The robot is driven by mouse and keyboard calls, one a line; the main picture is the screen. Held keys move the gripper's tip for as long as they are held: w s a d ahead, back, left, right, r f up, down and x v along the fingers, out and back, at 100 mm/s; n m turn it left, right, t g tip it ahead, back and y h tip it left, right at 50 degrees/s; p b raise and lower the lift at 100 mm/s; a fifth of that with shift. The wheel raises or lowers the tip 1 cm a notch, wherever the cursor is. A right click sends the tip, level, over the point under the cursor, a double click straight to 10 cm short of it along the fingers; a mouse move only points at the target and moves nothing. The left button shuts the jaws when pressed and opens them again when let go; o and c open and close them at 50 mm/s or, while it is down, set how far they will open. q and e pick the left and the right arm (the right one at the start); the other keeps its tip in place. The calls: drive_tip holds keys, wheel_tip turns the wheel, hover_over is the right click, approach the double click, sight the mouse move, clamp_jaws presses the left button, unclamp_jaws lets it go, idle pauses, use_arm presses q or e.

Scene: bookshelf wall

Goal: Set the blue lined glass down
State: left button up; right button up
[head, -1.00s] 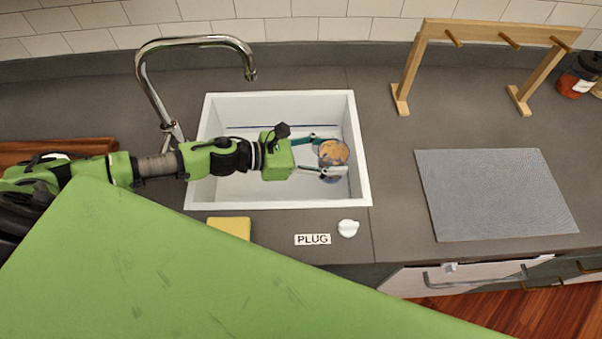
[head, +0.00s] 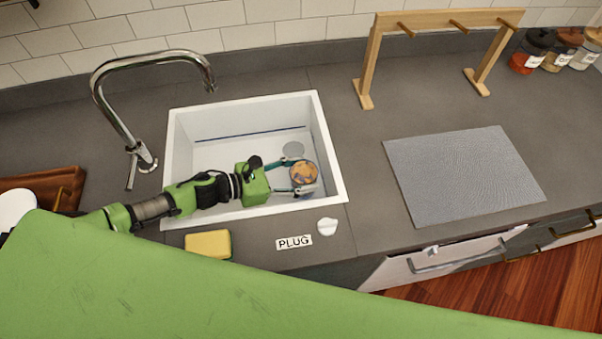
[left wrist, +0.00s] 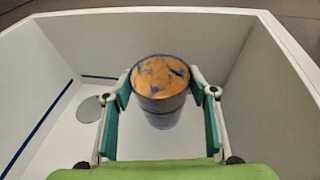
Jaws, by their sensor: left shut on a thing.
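The blue lined glass (head: 304,173) is in the white sink (head: 332,150), in the right front part of the basin. Its top looks orange-brown with dark blue patches. My left gripper (head: 302,176) is shut on the glass, one finger on each side. In the left wrist view the glass (left wrist: 160,95) stands roughly upright between the teal finger pads, with bluish sides below the patterned top. Whether its base touches the sink floor, I cannot tell. My right gripper is not in view.
The sink walls are close around my left gripper. A tap (head: 120,120) stands at the sink's left. A yellow sponge (head: 208,244), a PLUG label (head: 294,242) and a white plug (head: 327,227) lie in front. A grey mat (head: 463,180) lies bare at right, before a wooden rack (head: 370,68).

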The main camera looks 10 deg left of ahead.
use_arm(q)
drive_tip(key=shift+f+b, duration=0.5)
drive_tip(key=shift+f, duration=0.05)
drive_tip(key=o, duration=1.8)
wheel_tip(320, 180, up, 2)
drive_tip(key=shift+p, duration=1.1)
drive_tip(key=shift+s+a+f+b, duration=0.3)
drive_tip(key=shift+s+a+b, duration=0.25)
drive_tip(key=shift+a+b, duration=0.25)
drive_tip(key=v, duration=0.2)
drive_tip(key=b+v, duration=0.1)
drive_tip(key=v, duration=0.2)
drive_tip(key=shift+s+a+r, duration=0.15)
drive_tip(key=shift+a+r, duration=0.05)
drive_tip(key=shift+r, duration=0.1)
